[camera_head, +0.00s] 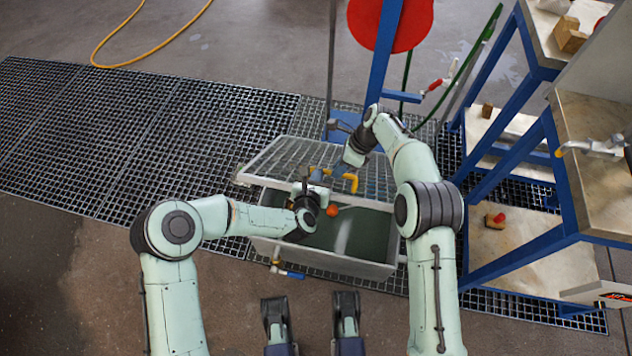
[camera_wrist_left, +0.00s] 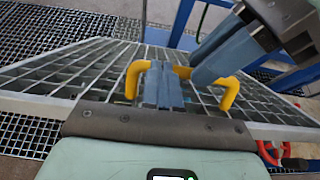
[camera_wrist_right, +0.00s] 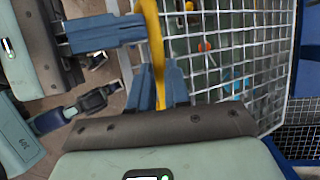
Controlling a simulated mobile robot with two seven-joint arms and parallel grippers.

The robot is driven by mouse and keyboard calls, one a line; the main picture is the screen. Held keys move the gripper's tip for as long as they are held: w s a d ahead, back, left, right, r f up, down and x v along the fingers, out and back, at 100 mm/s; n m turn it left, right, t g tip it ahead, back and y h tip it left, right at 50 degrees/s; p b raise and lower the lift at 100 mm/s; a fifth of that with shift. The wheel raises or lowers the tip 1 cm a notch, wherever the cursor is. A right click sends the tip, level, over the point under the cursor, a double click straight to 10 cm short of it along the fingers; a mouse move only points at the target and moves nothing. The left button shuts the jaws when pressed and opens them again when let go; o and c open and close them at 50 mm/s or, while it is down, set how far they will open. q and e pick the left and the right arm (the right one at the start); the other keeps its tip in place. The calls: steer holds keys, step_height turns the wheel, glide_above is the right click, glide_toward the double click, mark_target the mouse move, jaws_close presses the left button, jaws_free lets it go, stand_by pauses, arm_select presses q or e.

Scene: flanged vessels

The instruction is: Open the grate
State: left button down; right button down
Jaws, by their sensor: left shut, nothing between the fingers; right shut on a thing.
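The grate (camera_head: 280,155) is a metal mesh panel with a yellow handle (camera_head: 351,182). It looks raised and tilted over a grey rectangular tank (camera_head: 330,262), whose front opening shows. My right gripper (camera_wrist_right: 158,88) is shut on the yellow handle; in the head view it reaches the handle from behind and right. My left gripper (camera_wrist_left: 163,85) is shut and empty, its fingertips close to the handle between its two bends. I cannot tell whether they touch it. The grate's hinge line is not clear.
An orange ball-like part (camera_head: 332,210) shows at the tank opening. A blue-handled valve (camera_head: 289,273) sits at the tank's front. A blue post (camera_head: 382,50) with a red disc stands behind, and a blue-framed rack (camera_head: 520,240) at right. Floor grating (camera_head: 150,140) at left is clear.

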arm_select(q)
steer(key=shift+w+r, duration=0.3)
steer(key=shift+r, duration=0.05)
arm_select(e)
steer(key=shift+w+d+f, duration=0.1)
steer(key=shift+d+f, duration=0.25)
steer(key=c, duration=1.4)
jaws_free()
arm_select(q)
steer(key=shift+w, duration=0.1)
arm_select(e)
steer(key=o, duration=0.3)
steer(key=shift+w+f, duration=0.1)
arm_select(q)
steer(key=shift+f, duration=0.15)
arm_select(e)
steer(key=shift+a, duration=0.2)
steer(key=shift+r, duration=0.2)
